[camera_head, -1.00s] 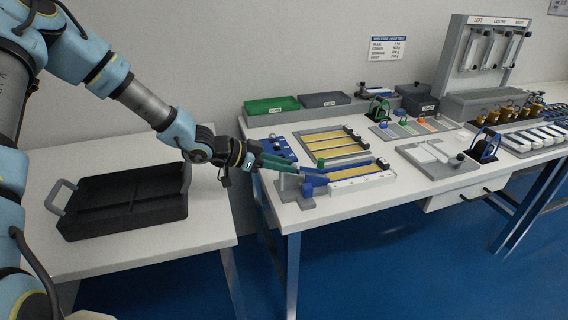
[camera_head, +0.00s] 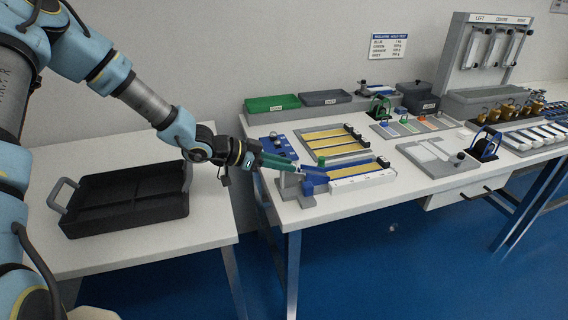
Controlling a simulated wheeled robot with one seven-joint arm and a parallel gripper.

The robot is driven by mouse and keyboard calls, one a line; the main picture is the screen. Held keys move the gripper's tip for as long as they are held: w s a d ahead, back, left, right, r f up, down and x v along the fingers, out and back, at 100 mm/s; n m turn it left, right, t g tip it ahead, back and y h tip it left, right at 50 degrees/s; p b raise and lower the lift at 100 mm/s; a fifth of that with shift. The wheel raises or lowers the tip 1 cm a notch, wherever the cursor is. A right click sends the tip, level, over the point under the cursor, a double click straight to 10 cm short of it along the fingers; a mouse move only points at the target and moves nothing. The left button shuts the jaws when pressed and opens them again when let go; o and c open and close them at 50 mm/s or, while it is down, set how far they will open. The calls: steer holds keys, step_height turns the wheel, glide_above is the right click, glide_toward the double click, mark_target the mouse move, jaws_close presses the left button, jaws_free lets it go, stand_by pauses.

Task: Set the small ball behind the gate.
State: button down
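My gripper (camera_head: 297,167), with green fingers, is at the upper left end of the blue sloped chute (camera_head: 314,177) on the near table edge. I cannot tell whether its fingers are open or shut. The chute stands on a grey support (camera_head: 297,192) and leads to a yellow-floored track (camera_head: 362,176) with a white front wall. A gate cannot be made out clearly at this size. A small pale round thing (camera_head: 393,227) shows against the blue floor in front of the table. It may be the small ball, but I cannot tell for sure.
A blue block with holes (camera_head: 272,149) and a grey tray with yellow lanes (camera_head: 333,140) lie just behind the chute. Green (camera_head: 272,104) and grey (camera_head: 325,97) bins stand at the back. A black tray (camera_head: 125,203) sits on the left table, across a gap.

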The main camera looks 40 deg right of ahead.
steer(key=c, duration=0.6)
jaws_free()
steer(key=shift+c, duration=0.2)
steer(key=b+v, duration=0.1)
steer(key=v, duration=0.9)
steer(key=shift+a+r, duration=0.2)
steer(key=shift+a, duration=0.15)
steer(key=shift+w, duration=0.15)
